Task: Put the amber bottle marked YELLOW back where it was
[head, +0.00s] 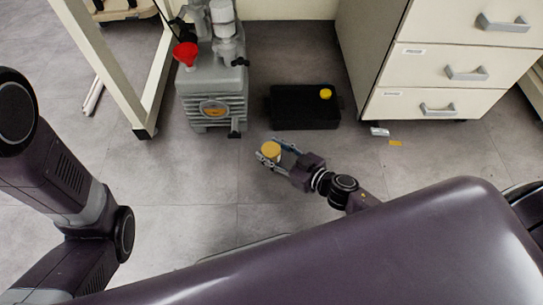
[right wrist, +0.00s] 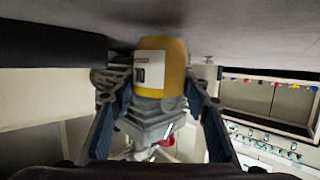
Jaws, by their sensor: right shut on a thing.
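The amber bottle (right wrist: 173,62) with a white label (right wrist: 147,71) is between the fingers of my right gripper (right wrist: 158,92) in the right wrist view, which shows the floor at the top. The label's words are too small to read. In the head view the bottle shows as a yellow cap (head: 270,150) at the tips of my right gripper (head: 276,150), which is shut on it. It is in front of a black tray (head: 293,108), apart from it. A second yellow cap (head: 326,93) is in the tray's back right part. My left gripper is out of view.
A grey vacuum pump (head: 212,95) with a red funnel (head: 186,52) stands left of the tray. A drawer cabinet (head: 435,65) stands to the right. Small white and orange pieces (head: 395,143) lie in front of it. The floor between gripper and tray is clear.

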